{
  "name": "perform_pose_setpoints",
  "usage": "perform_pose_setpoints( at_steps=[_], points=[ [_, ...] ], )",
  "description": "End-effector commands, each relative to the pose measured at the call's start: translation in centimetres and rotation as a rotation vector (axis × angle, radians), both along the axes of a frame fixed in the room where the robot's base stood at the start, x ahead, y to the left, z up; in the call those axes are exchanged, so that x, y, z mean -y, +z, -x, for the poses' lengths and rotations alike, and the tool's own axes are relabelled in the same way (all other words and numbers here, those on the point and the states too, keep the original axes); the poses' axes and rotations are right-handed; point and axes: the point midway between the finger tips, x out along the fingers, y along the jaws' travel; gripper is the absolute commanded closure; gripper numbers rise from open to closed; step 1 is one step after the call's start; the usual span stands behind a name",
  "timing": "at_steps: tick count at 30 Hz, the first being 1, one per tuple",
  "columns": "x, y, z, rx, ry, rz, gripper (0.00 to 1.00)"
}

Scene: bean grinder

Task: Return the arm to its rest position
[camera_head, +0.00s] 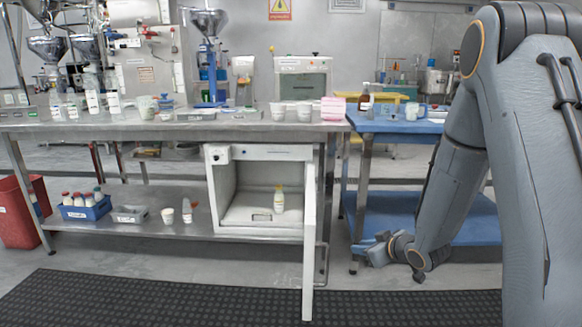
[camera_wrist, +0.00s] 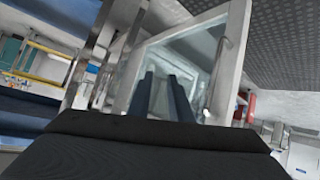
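My arm comes down from the upper right of the head view and bends at the elbow. Its end, with my gripper (camera_head: 372,251), hangs low beside the blue table's lower shelf, right of the cabinet's open door (camera_head: 309,245). In the wrist view the two dark fingers of my gripper (camera_wrist: 161,76) stand apart with a gap between them and nothing held. The pale door and frame appear beyond the fingers, tilted in that view. A white bottle with a yellow cap (camera_head: 279,200) stands inside the open cabinet (camera_head: 226,190).
The steel bench (camera_head: 180,127) holds cups, bottles and grinders. The blue table (camera_head: 395,124) with a lower shelf (camera_head: 385,215) is close to my gripper. A blue crate of bottles (camera_head: 86,208) sits on the bench's lower shelf. The black floor mat (camera_head: 160,298) is clear.

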Motion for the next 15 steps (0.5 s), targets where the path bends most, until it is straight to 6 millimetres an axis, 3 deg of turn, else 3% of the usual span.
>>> perform_pose_setpoints(
  at_steps=[1,5,15],
  points=[
    [0.3,1.3,0.6,-0.036,-0.047,0.03,0.81],
    [1.3,3.2,3.6,-0.158,-0.176,0.087,0.81],
    [0.8,6.7,16.1,-0.503,-0.44,0.101,0.81]
  ],
)
